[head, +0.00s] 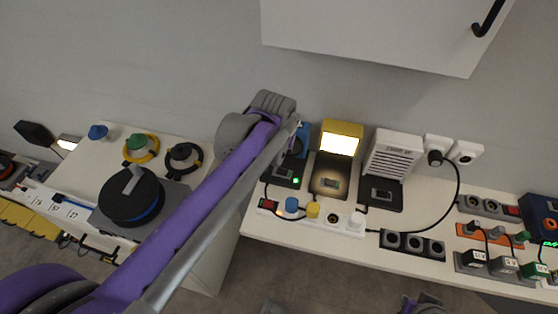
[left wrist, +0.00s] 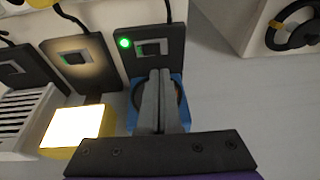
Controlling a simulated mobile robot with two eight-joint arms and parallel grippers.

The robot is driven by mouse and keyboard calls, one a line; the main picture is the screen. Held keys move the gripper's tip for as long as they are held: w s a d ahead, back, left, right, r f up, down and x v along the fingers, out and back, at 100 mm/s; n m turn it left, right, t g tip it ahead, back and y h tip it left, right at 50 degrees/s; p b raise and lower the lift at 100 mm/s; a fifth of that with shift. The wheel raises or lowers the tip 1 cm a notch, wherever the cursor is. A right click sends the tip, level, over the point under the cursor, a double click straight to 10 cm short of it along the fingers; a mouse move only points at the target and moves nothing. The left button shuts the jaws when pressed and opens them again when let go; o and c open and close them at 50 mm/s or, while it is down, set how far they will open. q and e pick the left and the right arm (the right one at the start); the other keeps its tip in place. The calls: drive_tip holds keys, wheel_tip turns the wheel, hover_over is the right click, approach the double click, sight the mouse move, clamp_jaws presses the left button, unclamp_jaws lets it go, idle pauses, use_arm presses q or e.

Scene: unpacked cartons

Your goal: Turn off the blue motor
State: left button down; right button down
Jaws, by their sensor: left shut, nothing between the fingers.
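The blue motor (head: 303,141) stands at the back of the white counter, against the wall. My left arm partly covers it. In the left wrist view its blue housing (left wrist: 181,100) and a dark round part show behind my fingers. In front of it lies a dark switch plate (head: 281,172) with a lit green light. In the left wrist view the plate (left wrist: 176,38) has a grey rocker switch (left wrist: 152,48). My left gripper (left wrist: 160,74) is shut and empty, over the motor and close to the plate's edge. Contact cannot be told.
A lit yellow lamp (head: 342,130) and a white vented box (head: 395,150), each with a dark switch plate, stand to the right. A power strip (head: 325,216) with coloured plugs runs along the front edge. A cabinet (head: 380,30) hangs above. A gap separates the left counter.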

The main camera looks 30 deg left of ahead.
use_arm(q)
drive_tip(key=v, duration=0.6)
drive_tip(key=shift+a+r+p, duration=0.35)
drive_tip(key=shift+a+r, duration=0.1)
drive_tip(key=shift+a, duration=0.15)
use_arm(e)
drive_tip(key=shift+w+r, duration=0.15)
drive_tip(key=shift+r, duration=0.25)
use_arm(q)
drive_tip(key=shift+s, duration=0.15)
